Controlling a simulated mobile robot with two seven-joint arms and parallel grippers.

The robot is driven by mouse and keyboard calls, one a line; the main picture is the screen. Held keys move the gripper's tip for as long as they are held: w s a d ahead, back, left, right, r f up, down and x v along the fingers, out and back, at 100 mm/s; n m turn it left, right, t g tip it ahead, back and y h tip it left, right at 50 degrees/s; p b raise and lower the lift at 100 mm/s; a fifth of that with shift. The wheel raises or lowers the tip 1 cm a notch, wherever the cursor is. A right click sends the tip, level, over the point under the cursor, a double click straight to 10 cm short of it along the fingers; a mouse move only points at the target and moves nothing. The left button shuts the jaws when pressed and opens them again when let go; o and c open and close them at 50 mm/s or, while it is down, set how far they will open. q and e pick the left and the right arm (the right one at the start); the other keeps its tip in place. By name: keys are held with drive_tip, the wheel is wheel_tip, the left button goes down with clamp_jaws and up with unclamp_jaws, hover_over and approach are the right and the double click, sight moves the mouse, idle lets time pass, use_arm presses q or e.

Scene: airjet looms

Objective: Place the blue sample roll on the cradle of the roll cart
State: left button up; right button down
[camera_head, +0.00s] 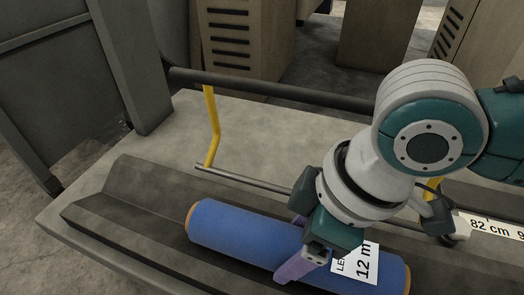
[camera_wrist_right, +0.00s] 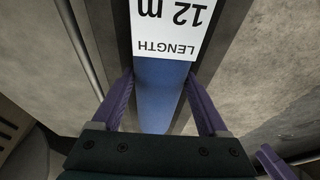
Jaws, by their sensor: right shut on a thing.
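The blue sample roll (camera_head: 240,233) has tan ends and a white label reading "LENGTH 12 m". It lies lengthwise along the dark grooved cradle (camera_head: 120,190) of the roll cart (camera_head: 262,132); I cannot tell whether it rests in the groove or is just above it.
A dark rail (camera_head: 270,92) on a yellow bracket (camera_head: 212,125) and a thinner rod (camera_head: 240,180) run behind the cradle. A label reading "82 cm" (camera_head: 490,227) is at the right. Grey machine panels stand at the left. The cradle's left end is bare.

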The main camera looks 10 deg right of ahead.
drive_tip(key=shift+r, duration=0.1)
drive_tip(key=shift+w, duration=0.1)
unclamp_jaws()
drive_tip(key=shift+f, duration=0.25)
drive_tip(key=shift+r, duration=0.1)
drive_tip(key=p+v, duration=1)
drive_tip(key=v, duration=0.2)
drive_tip(key=s+a+r+m+t+y, duration=0.1)
drive_tip(key=s+a+r+m+t, duration=0.15)
drive_tip(key=a, duration=0.25)
drive_tip(key=s+d+m+h, duration=0.3)
drive_tip(key=s+d+m, duration=0.3)
drive_tip(key=d, duration=0.5)
drive_tip(key=shift+s+m+g+h+b, duration=0.35)
drive_tip(key=shift+s+g, duration=0.1)
drive_tip(key=shift+s, duration=0.25)
